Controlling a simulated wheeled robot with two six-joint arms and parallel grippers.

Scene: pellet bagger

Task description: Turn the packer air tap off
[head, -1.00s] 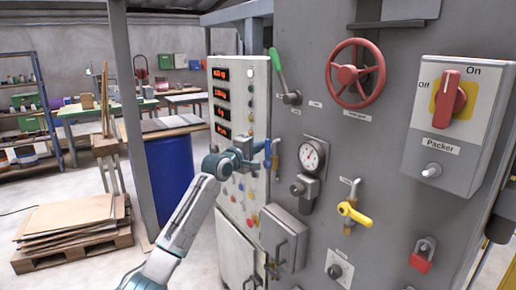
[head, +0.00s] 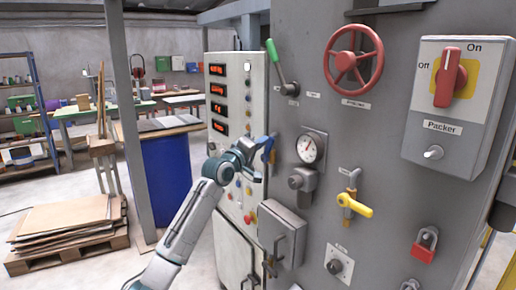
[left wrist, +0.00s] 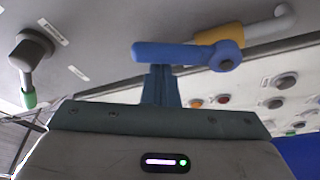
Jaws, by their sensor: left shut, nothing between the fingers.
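A tap with a blue lever (head: 265,144) is on the grey machine panel, at its left edge beside the control cabinet. In the left wrist view the blue lever (left wrist: 185,54) lies nearly level, with its pivot at the right on a brass body (left wrist: 218,36). My left gripper (head: 250,156) is shut and empty at this lever. In the left wrist view its fingers (left wrist: 160,72) reach up to the lever's underside; whether they touch is unclear. A second tap with a yellow lever (head: 355,206) is farther right; that lever slants down to the right. My right gripper is out of view.
A pressure gauge (head: 309,148), a red handwheel (head: 353,56), a green-knobbed lever (head: 275,52) and a red padlock (head: 424,246) crowd the panel. A Packer switch box (head: 458,110) is at the right. A button cabinet (head: 232,105) stands left of the panel.

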